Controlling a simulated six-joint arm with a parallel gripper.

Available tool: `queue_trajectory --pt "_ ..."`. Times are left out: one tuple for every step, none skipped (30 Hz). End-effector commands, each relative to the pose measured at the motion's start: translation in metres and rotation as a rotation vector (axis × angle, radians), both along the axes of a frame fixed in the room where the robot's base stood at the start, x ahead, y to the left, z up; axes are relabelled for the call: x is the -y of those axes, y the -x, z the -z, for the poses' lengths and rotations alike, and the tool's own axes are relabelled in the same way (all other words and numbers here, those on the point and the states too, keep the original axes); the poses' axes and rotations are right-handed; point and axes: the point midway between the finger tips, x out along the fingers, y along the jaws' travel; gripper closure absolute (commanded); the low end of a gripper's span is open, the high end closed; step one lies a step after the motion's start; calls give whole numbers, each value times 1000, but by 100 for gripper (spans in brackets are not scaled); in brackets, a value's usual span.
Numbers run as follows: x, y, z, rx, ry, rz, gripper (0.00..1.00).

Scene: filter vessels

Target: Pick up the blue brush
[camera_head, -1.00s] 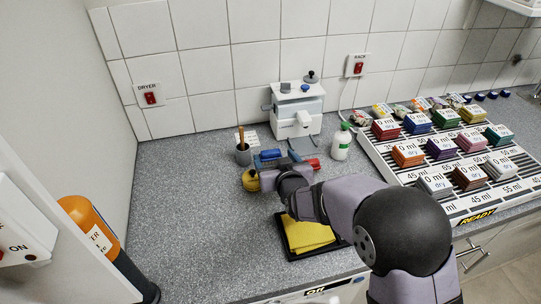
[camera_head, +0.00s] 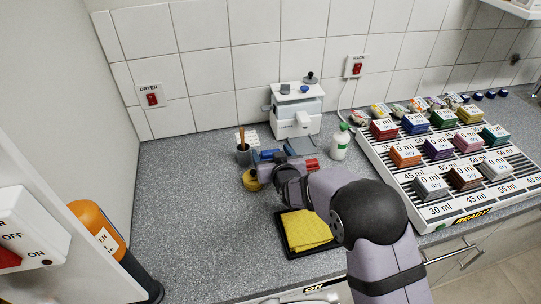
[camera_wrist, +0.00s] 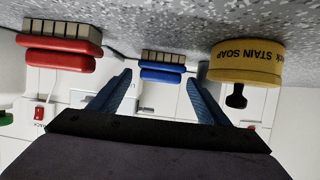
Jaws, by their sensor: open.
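The blue brush (camera_wrist: 162,70), with pale bristles, appears in the wrist view between and beyond the tips of my gripper (camera_wrist: 162,80). The wrist picture is upside down, with the counter at the top. The gripper's two blue fingers are apart, with nothing held. In the head view the blue brush (camera_head: 267,154) lies on the counter in front of the white machine. My gripper (camera_head: 268,165) is low beside it and partly hides it.
A red brush (camera_wrist: 58,50) and a yellow stain soap tin (camera_wrist: 247,63) flank the blue brush. A grey cup (camera_head: 243,156) with a wooden-handled tool, a white machine (camera_head: 297,115) and a green-capped bottle (camera_head: 340,143) stand nearby. A yellow cloth (camera_head: 306,230) lies on a black tray.

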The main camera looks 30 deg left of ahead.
Motion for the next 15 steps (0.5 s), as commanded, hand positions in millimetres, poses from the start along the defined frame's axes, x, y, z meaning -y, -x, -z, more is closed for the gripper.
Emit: queue_trajectory --pt "0 0 0 0 0 0 30" --pt "0 0 0 0 0 0 30" --pt "0 0 0 0 0 0 32" --pt "0 0 0 0 0 0 39" --pt "0 0 0 0 0 0 46" --pt "0 0 0 0 0 0 56" --pt "0 0 0 0 0 0 63" --pt "0 0 0 0 0 0 69" --pt "0 0 0 0 0 0 69" --pt "0 0 -1 1 -1 0 69" --pt "0 0 -1 1 -1 0 69" --pt "0 0 -1 1 -1 0 69" --pt "0 0 -1 1 -1 0 69" --pt "0 0 -1 1 -1 0 69" --pt "0 0 -1 1 -1 0 69"
